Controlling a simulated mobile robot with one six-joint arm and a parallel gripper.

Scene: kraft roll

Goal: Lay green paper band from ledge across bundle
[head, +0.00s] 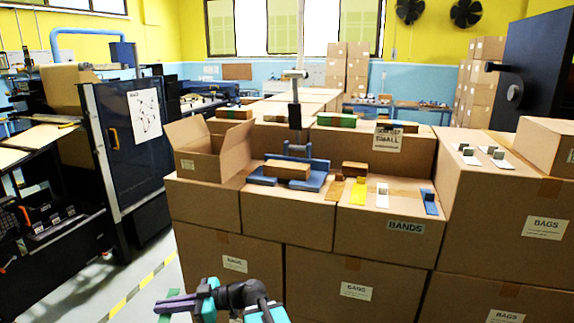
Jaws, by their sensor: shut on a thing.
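My gripper (174,303) is at the bottom left, low in front of the boxes. Its purple fingers are shut on the green paper band (165,319), which shows only in small parts above and below them. The bundle (287,169), a brown block, lies in a blue cradle (262,180) on a box top, well above and right of my gripper. A grey post stands behind the cradle. The ledge is the box top (405,197) labelled BANDS, right of the cradle. It carries yellow (358,194), white (382,198) and blue (430,205) bands.
An open carton (208,155) stands left of the cradle. A small brown block (355,169) lies right of it. Banded bundles, one green-banded (336,120), lie on boxes behind. White pieces with grey blocks (466,155) lie at right. A dark machine (130,140) stands left; floor between is clear.

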